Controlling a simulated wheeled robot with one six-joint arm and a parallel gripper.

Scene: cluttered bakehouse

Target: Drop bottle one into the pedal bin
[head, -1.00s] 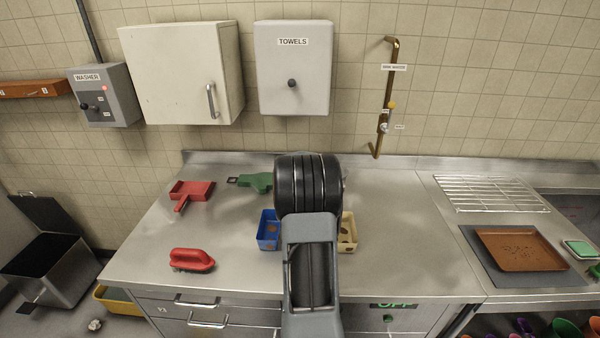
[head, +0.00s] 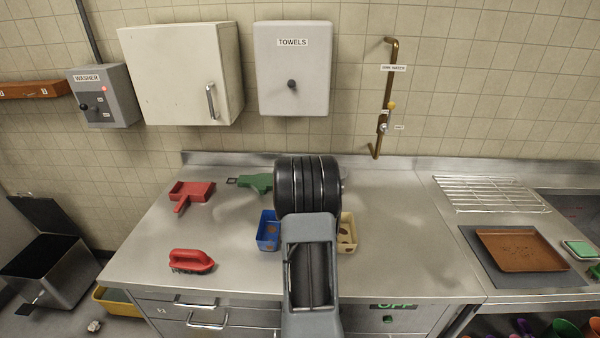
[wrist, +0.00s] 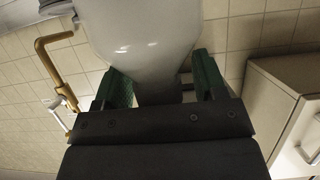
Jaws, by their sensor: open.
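The pedal bin (head: 62,265) stands on the floor at the far left, with its dark lid (head: 38,212) raised and its pedal (head: 28,308) low at the front. My gripper (wrist: 161,72) shows in the wrist view with its two green-padded fingers apart. A smooth pale grey shape (wrist: 145,35) lies beyond and between the fingers; I cannot tell whether it is the towel dispenser or something nearer. In the head view my arm hides the gripper. No bottle can be made out for certain.
The steel counter holds a red dustpan (head: 190,192), a red brush (head: 190,261), a green item (head: 256,183), a blue box (head: 268,231) and a cream box (head: 347,233). The wall cabinet (head: 175,75) and towel dispenser (head: 293,70) hang above. The counter's right-middle is clear.

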